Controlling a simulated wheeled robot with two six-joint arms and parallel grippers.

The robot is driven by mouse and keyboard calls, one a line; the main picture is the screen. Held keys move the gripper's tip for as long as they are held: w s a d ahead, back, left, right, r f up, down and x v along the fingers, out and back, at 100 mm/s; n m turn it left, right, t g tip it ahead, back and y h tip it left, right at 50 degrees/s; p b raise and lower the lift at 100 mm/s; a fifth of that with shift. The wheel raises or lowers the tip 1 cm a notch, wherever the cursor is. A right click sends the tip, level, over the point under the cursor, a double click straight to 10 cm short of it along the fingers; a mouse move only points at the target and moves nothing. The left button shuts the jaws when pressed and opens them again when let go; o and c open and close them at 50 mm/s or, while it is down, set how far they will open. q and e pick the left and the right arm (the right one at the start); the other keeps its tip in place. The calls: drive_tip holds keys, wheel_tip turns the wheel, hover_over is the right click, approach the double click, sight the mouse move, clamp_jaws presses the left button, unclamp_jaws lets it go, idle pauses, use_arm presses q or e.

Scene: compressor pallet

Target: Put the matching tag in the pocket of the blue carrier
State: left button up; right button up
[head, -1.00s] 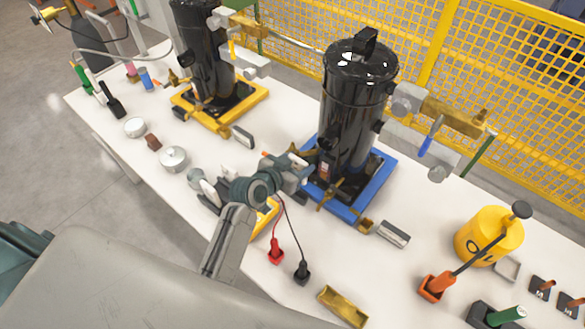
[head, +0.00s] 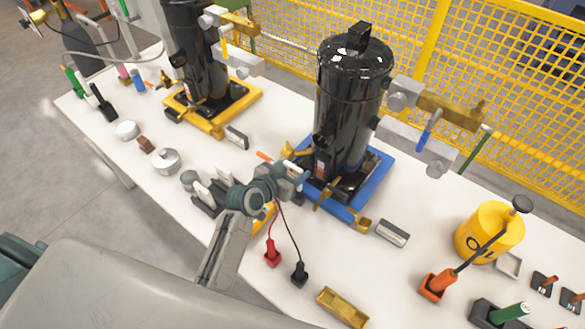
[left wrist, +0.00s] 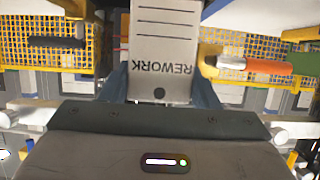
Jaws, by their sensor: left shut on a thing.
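My left gripper (head: 297,180) is shut on a white tag printed REWORK (left wrist: 162,45), which reads upside down in the left wrist view and has a dark hole near the fingers. In the head view the gripper is beside the left corner of the blue carrier (head: 378,180), close to the black compressor (head: 350,105) standing on it. I cannot tell whether the tag touches anything, and the carrier's pocket is not clearly made out. A dark holder with white tags (head: 208,197) stands left of my gripper. My right gripper is not in view.
A second black compressor stands on a yellow carrier (head: 255,92) behind. Red and black leads (head: 273,252), a grey block (head: 392,233), a brass tray (head: 342,306) and a yellow canister (head: 488,232) lie around the white table.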

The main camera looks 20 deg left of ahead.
use_arm(q)
drive_tip(key=shift+f+b, duration=1.5)
drive_tip(key=shift+f, duration=0.75)
drive_tip(key=shift+f+b, duration=0.45)
drive_tip(key=shift+f, duration=0.15)
drive_tip(key=shift+f, duration=0.1)
drive_tip(key=shift+f+b, duration=0.5)
drive_tip(key=shift+f, duration=0.05)
drive_tip(key=o, duration=1.1)
drive_tip(key=c, duration=0.3)
drive_tip(key=shift+c, duration=0.2)
